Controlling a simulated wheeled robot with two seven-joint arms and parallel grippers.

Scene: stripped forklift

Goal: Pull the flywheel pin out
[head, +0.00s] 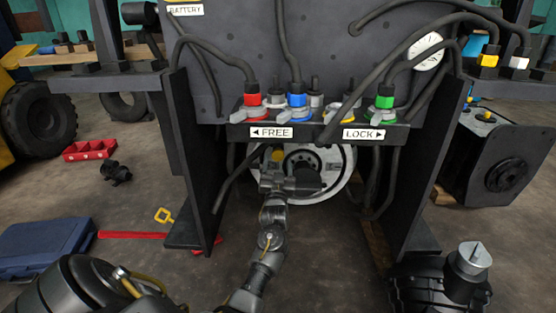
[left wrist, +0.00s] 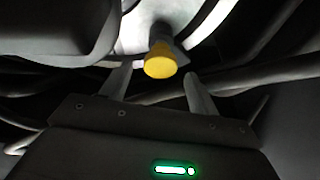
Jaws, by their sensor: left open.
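The flywheel (head: 338,190) is a pale disc low between the two dark upright plates, and part of its rim shows in the left wrist view (left wrist: 210,25). The flywheel pin has a round yellow knob (left wrist: 160,64) on a dark stem against the disc; in the head view the knob (head: 277,155) shows just above my gripper. My left gripper (head: 290,180) is in front of the disc. In the left wrist view its two fingers (left wrist: 157,76) stand open, one on each side of the knob, with gaps visible. My right gripper is not in view.
A panel labelled FREE (head: 271,132) and LOCK (head: 362,134), with coloured connectors and hanging hoses, overhangs my left gripper. Dark upright plates (head: 190,160) (head: 430,165) bound the space. A red tray (head: 90,150) and blue case (head: 45,248) lie on the floor at left.

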